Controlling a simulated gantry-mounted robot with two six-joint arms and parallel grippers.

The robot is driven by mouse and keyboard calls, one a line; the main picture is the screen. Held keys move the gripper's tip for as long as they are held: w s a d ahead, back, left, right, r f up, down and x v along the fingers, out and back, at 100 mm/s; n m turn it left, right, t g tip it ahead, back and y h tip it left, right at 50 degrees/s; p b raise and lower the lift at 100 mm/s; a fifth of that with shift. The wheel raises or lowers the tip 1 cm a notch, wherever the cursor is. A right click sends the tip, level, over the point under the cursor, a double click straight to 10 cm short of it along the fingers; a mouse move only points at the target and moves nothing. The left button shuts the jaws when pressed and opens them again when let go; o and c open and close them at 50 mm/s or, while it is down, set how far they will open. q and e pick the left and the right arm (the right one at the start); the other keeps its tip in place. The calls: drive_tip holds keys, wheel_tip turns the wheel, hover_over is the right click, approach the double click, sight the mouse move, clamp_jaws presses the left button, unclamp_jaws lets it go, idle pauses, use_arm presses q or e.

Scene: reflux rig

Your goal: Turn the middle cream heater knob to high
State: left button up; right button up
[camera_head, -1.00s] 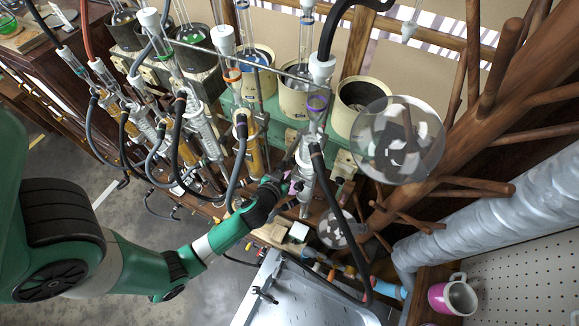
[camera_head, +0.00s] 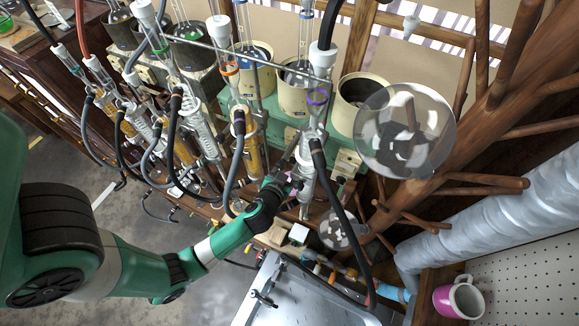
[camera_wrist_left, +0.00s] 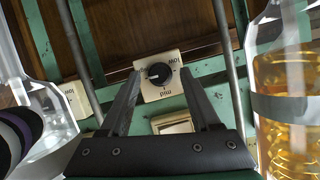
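The middle cream heater (camera_head: 293,98) stands between two other cream heaters in the head view, partly behind glassware. In the left wrist view a black round knob (camera_wrist_left: 158,73) sits on a cream plate marked with low, mid and a third label too small to read surely. The white mark on the knob seems to point left, toward that third label. My left gripper (camera_wrist_left: 159,80) is open, with one finger on each side of the knob; I cannot tell whether they touch it. In the head view the left gripper (camera_head: 284,182) is among the glassware, and the knob there is hidden.
A glass condenser (camera_head: 306,165) and dark hoses (camera_head: 340,220) hang close to my gripper. Amber-filled glassware (camera_wrist_left: 285,90) stands close on the right in the wrist view, and clear glassware (camera_wrist_left: 38,110) on the left. A round flask (camera_head: 404,130) hangs at the right.

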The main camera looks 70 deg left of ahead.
use_arm(q)
drive_tip(key=p+v, duration=0.6)
drive_tip(key=v, duration=0.5)
drive_tip(key=shift+s, duration=0.25)
drive_tip(key=shift+d+r, duration=0.1)
drive_tip(key=shift+d, duration=0.05)
